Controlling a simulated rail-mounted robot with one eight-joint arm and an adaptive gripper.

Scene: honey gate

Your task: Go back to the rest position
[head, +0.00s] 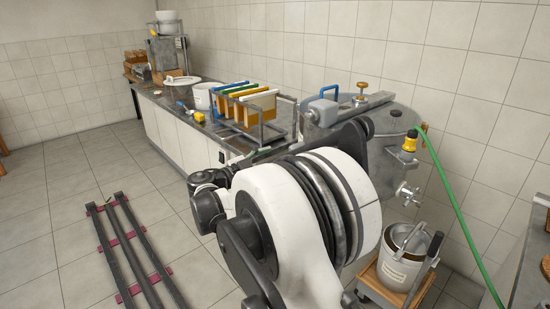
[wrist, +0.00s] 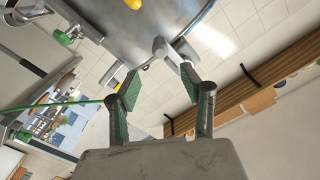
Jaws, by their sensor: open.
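My gripper (wrist: 160,85) shows in the wrist view with its two green-padded fingers spread apart. Nothing is between the fingers. A grey metal surface (wrist: 125,35) lies beyond the fingertips, and I cannot tell how far off it is. In the head view my own arm fills the middle, and I cannot make out the gripper there.
A steel tank (head: 385,155) with a yellow fitting (head: 411,139) and green hose (head: 444,180) stands right of my arm. A bucket (head: 404,262) sits low right. A frame rack (head: 250,130) stands on the counter (head: 165,118). Dark rails (head: 130,250) lie on the open floor.

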